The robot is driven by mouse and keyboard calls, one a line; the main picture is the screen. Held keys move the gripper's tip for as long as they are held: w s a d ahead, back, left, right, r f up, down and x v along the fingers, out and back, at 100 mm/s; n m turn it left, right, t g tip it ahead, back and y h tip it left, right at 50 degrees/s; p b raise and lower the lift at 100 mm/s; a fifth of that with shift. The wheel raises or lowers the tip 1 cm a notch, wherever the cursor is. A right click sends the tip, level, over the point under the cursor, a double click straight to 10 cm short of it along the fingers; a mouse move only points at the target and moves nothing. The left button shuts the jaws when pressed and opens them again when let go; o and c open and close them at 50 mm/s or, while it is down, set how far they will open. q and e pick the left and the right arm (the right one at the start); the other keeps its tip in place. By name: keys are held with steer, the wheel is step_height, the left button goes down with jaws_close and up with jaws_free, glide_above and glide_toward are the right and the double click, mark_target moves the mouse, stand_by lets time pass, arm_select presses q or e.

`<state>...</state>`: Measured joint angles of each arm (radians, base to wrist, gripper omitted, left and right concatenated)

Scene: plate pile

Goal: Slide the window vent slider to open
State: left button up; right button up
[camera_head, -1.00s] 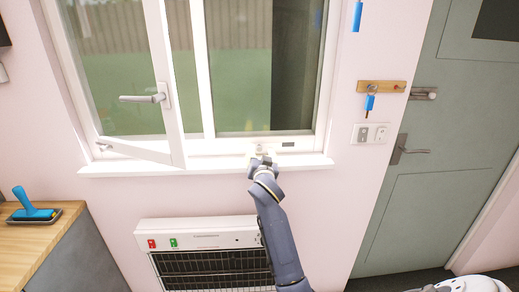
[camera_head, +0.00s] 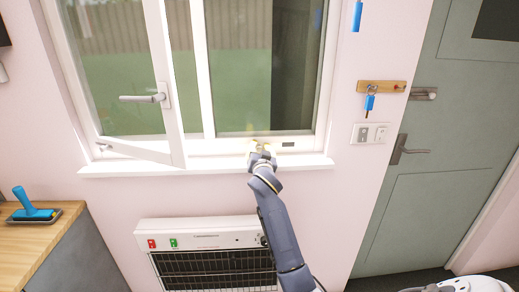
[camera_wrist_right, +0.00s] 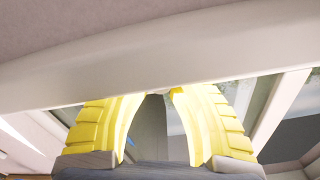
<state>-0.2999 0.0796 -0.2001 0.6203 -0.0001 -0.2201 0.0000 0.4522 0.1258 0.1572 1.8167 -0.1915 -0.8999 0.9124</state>
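The window vent is on the bottom rail of the window, and its short dark slot (camera_head: 288,145) shows just right of my right gripper (camera_head: 261,146). The slider itself is not clearly visible; the gripper covers the rail there. In the head view its yellow fingertips stand apart at the rail, above the sill. In the right wrist view the two yellow fingers (camera_wrist_right: 161,94) have a gap between them and reach up to a white window part. A tiny pale bit shows between the tips; I cannot tell whether they touch it. My left gripper is not in view.
The left window casement (camera_head: 172,95) is swung inward over the sill (camera_head: 215,168). A heater (camera_head: 205,240) hangs below.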

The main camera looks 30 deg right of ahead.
mark_target(273, 144)
jaws_close()
steer(key=shift+s+d+r, duration=0.1)
steer(key=shift+s+d, duration=0.3)
steer(key=shift+d, duration=0.4)
steer(key=shift+s+d, duration=0.45)
steer(key=shift+d, duration=0.35)
steer(key=shift+s+d+r, duration=0.1)
steer(key=shift+s+d, duration=0.3)
steer(key=shift+d, duration=0.4)
steer(key=shift+o, duration=1.6)
jaws_free()
steer(key=shift+s+d, duration=0.1)
steer(key=shift+o, duration=1.1)
steer(key=shift+a+f, duration=0.15)
steer(key=shift+a, duration=0.05)
steer(key=v, duration=1.2)
